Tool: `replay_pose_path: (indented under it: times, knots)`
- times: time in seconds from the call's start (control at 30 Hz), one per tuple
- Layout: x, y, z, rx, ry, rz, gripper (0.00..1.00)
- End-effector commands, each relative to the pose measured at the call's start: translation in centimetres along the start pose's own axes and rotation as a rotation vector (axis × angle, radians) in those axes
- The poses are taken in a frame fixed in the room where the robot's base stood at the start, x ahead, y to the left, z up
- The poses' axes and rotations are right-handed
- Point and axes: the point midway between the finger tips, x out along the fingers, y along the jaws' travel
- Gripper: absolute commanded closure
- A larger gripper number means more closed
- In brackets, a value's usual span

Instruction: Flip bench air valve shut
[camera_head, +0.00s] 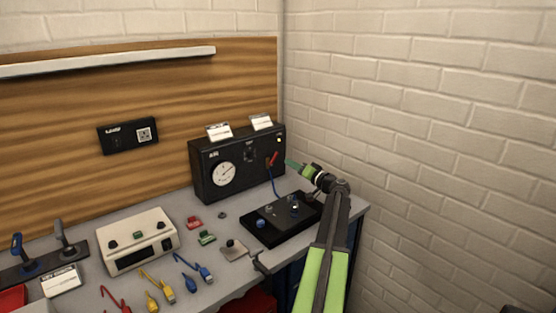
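A black box (207,171) with a round white gauge (223,175) stands at the back right of the bench, against the wooden panel. A small red lever (274,157) is on the right part of its front and slants up to the right. A blue hose or cable hangs below the lever. My gripper (291,164) reaches in from the right with its green tip just right of the red lever. It looks close to the lever, but I cannot tell if they touch. The fingers are too small to read as open or shut.
A black plate with knobs (262,235) lies below my gripper. A cream box (141,240), small red and green parts, and blue and yellow clips lie on the grey bench to the left. A brick wall (430,120) rises close on the right.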

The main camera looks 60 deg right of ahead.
Motion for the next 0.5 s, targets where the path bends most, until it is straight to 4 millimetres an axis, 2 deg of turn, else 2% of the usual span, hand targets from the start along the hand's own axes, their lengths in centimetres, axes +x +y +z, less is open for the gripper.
replay_pose_path:
  times: [0.03, 0.2, 0.33, 0.5]
  knots:
    - [1.5, 0.1, -0.1, 0.0, -0.001, -0.001, 0.65]
    - [5.7, 0.1, -0.1, 0.0, -0.001, -0.001, 0.65]
    - [8.1, 0.1, -0.1, 0.0, -0.001, -0.001, 0.65]
    - [9.6, 0.1, -0.1, 0.001, 0.001, 0.001, 0.65]
